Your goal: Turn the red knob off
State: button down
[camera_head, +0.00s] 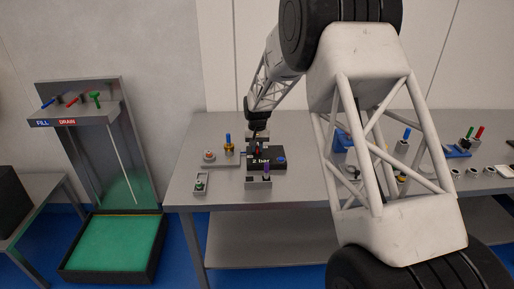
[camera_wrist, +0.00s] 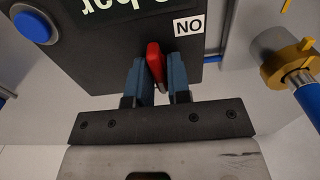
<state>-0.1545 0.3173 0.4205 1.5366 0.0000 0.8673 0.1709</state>
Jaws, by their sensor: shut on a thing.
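The red knob (camera_wrist: 155,64) sits on the face of a dark box (camera_wrist: 95,45) in the wrist view, beside a white "NO" label (camera_wrist: 187,26). My gripper (camera_wrist: 158,76) has its two blue-grey fingers on either side of the knob and is shut on it. The knob is slightly tilted in that view. In the head view, the box (camera_head: 282,155) reads "2 bar" and stands on the metal table (camera_head: 230,187). My gripper (camera_head: 257,140) comes down on it from above, and the knob shows only as a small red spot there.
A blue round button (camera_wrist: 31,27) is on the same box. A brass valve with a blue handle (camera_wrist: 308,97) is close to the gripper's right. A small button box (camera_head: 201,182) stands at the table's front left. A FILL/DRAIN stand (camera_head: 75,119) is farther left.

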aim_at(257, 146)
jog(key=c, duration=1.2)
grip_release()
jog(key=shift+o, duration=0.2)
jog(key=shift+r, duration=0.1)
jog(key=shift+r, duration=3.85)
